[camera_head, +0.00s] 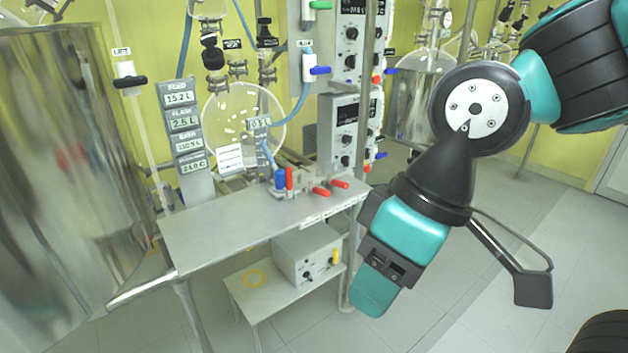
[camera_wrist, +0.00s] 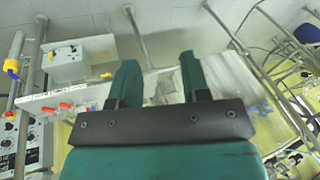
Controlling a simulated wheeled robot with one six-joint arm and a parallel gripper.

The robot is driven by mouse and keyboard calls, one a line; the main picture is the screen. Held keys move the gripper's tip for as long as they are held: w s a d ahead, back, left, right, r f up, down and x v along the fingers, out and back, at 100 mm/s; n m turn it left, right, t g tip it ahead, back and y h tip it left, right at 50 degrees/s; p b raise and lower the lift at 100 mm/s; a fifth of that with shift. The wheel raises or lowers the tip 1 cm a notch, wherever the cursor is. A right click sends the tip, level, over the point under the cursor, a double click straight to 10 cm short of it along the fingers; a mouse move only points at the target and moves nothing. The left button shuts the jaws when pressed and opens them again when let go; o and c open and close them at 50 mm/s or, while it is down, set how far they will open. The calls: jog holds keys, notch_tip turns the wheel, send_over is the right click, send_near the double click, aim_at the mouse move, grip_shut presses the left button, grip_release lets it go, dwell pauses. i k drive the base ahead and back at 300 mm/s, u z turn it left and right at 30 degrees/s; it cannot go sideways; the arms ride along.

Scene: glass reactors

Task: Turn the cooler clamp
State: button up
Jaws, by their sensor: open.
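My gripper (camera_head: 373,288) hangs at the right of the steel bench in the head view, its arm coming from the upper right. In the wrist view my gripper (camera_wrist: 158,62) shows two teal fingers spread apart, with nothing between them. I cannot tell for sure which part is the cooler clamp. A black-knobbed fitting (camera_head: 212,52) sits on the glassware above the round flask (camera_head: 245,118) in the head view, with small metal clamps (camera_head: 267,75) beside it. My gripper is apart from these, lower and to the right.
The steel bench (camera_head: 225,232) carries red and blue valve handles (camera_head: 320,191). A grey box (camera_head: 308,252) stands on a low shelf below. A large steel vessel (camera_head: 60,170) fills the left. Control panels (camera_head: 350,130) and poles stand behind. Floor at the right is open.

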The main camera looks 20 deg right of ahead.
aim_at(288, 190)
jog(key=i, duration=1.2)
jog(key=u, duration=0.05)
